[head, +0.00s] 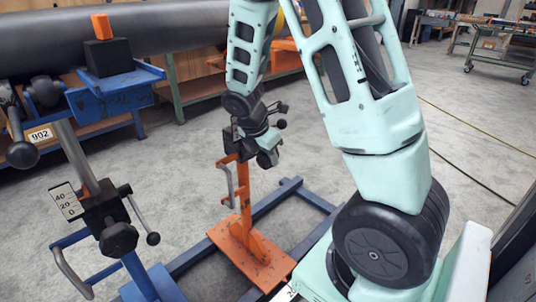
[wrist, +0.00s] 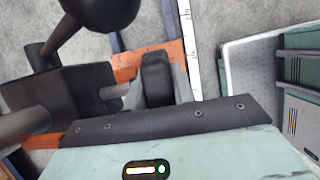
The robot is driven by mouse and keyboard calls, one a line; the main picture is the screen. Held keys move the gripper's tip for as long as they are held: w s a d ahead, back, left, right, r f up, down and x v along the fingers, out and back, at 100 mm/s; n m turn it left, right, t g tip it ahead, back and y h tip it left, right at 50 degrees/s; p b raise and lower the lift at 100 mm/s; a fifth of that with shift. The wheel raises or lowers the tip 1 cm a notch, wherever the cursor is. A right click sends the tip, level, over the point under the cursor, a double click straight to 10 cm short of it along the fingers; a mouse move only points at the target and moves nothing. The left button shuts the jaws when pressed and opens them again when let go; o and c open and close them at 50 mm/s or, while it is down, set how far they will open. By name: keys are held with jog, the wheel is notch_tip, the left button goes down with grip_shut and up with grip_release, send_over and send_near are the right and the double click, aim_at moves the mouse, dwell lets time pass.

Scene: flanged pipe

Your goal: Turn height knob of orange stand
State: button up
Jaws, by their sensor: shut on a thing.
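The orange stand (head: 243,195) rises from an orange base plate (head: 250,255) on the floor, with a black clamp block (head: 233,134) at its top. My gripper (head: 266,155) is at the right side of that block. It is shut on the stand's height knob, which the gripper mostly hides in the head view. Exact finger contact is hard to see.
A blue stand (head: 115,98) with black clamp and handles fills the left. It stands beneath a large grey pipe (head: 180,30). A blue floor frame (head: 302,192) runs under the orange stand. Benches stand behind; open grey floor lies to the right.

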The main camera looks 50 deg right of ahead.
jog(key=p, duration=0.2)
jog(key=shift+d+r+y+p, duration=0.1)
jog(key=shift+r+y+p, duration=0.2)
jog(key=shift+r, duration=0.05)
jog(key=p, duration=0.2)
jog(key=shift+y+p, duration=0.3)
jog(key=shift+y, duration=0.1)
jog(key=p, duration=0.2)
jog(key=shift+s+y+p, duration=0.1)
jog(key=shift+y+p, duration=0.2)
jog(key=shift+y, duration=0.1)
jog(key=shift+f+y+p, duration=0.15)
jog(key=shift+y+p, duration=0.15)
jog(key=shift+p, duration=0.6)
jog(key=shift+f, duration=0.2)
jog(key=o, duration=1)
